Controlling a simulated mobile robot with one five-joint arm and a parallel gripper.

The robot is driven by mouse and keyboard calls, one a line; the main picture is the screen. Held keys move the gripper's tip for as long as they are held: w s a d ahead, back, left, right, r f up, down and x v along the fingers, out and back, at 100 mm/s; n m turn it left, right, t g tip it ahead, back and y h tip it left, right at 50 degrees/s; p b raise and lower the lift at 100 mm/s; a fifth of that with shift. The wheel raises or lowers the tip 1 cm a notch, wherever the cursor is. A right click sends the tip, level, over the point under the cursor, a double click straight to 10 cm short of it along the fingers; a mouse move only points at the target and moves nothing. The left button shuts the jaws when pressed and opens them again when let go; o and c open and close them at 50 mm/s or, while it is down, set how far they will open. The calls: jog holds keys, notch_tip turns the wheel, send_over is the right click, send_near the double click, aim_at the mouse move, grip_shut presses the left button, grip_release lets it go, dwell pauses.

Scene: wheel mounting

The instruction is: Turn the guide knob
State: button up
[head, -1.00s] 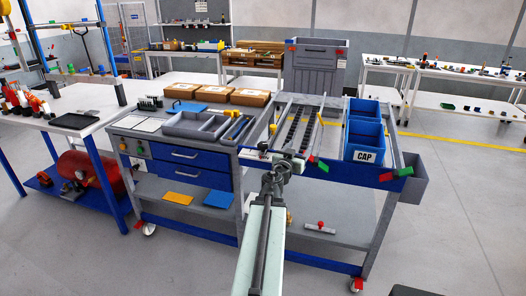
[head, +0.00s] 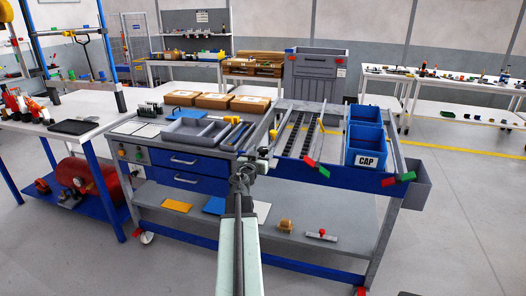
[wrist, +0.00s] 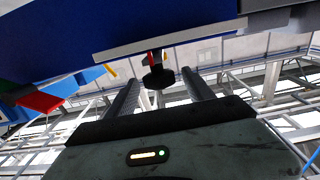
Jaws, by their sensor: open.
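A dark round knob (wrist: 158,78) with a small red and yellow piece behind it shows in the wrist view, below the edge of a blue and grey panel (wrist: 175,38). I take it to be the guide knob. My gripper (wrist: 162,72) is open, with its two dark fingers apart and the knob seen between their tips. I cannot tell whether the knob lies within the fingers' reach. In the head view my gripper (head: 243,175) is at the cart's front, between the drawers and the rails. The arm hides part of the front there, and I cannot pick out the knob.
The cart carries grey rails (head: 300,135), blue bins (head: 364,135) marked CAP, and a grey tray (head: 195,131). Red and green tabs (head: 317,167) jut from its front edge. Blue drawers (head: 186,160) are left of my gripper. The floor at right is clear.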

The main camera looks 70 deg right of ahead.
jog(key=shift+d, duration=0.8)
jog(key=shift+a, duration=0.1)
grip_shut()
